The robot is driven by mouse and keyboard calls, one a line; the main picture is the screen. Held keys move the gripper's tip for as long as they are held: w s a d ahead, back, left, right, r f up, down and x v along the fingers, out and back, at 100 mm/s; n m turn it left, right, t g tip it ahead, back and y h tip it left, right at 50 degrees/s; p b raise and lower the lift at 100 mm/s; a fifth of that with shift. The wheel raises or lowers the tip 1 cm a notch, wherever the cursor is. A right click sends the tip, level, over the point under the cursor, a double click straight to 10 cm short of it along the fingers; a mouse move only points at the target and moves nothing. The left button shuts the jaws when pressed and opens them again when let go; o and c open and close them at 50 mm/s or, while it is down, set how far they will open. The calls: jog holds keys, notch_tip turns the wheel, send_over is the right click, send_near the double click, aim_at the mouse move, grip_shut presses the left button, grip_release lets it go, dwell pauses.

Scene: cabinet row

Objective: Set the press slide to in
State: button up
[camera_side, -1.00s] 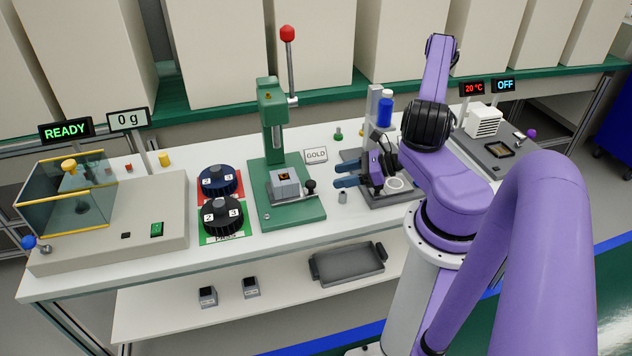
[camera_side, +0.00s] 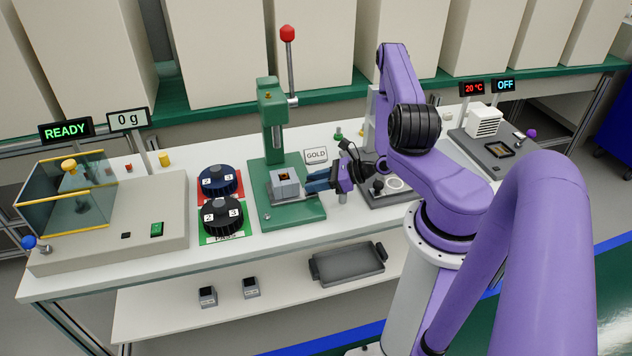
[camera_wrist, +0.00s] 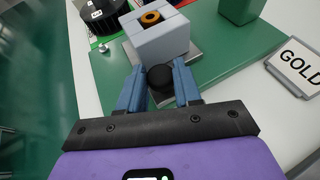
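The green press (camera_side: 272,140) stands mid-bench with its red-knobbed lever (camera_side: 290,60) upright. Its slide carries a grey block (camera_side: 284,184) with an orange-rimmed hole, which also shows in the wrist view (camera_wrist: 160,36). The block sits in front of the press column, towards the bench's front. A black slide knob (camera_wrist: 160,77) shows beside the block in the wrist view. My gripper (camera_side: 310,180) is at the right of the block, and in the wrist view its blue fingers (camera_wrist: 158,88) stand apart on either side of the knob. I cannot tell whether they touch it.
A GOLD sign (camera_side: 316,156) stands close behind my gripper. A glass-sided balance (camera_side: 65,190) is at far left, and a heater plate (camera_side: 500,150) at far right.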

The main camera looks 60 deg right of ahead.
grip_shut()
jog(key=w+d, duration=0.6)
jog(key=shift+w+d, duration=0.1)
jog(key=shift+d, duration=0.1)
jog(key=o, duration=0.6)
grip_release()
jog(key=shift+a, duration=0.1)
jog(key=v, duration=1.7)
jog(key=shift+r, duration=0.15)
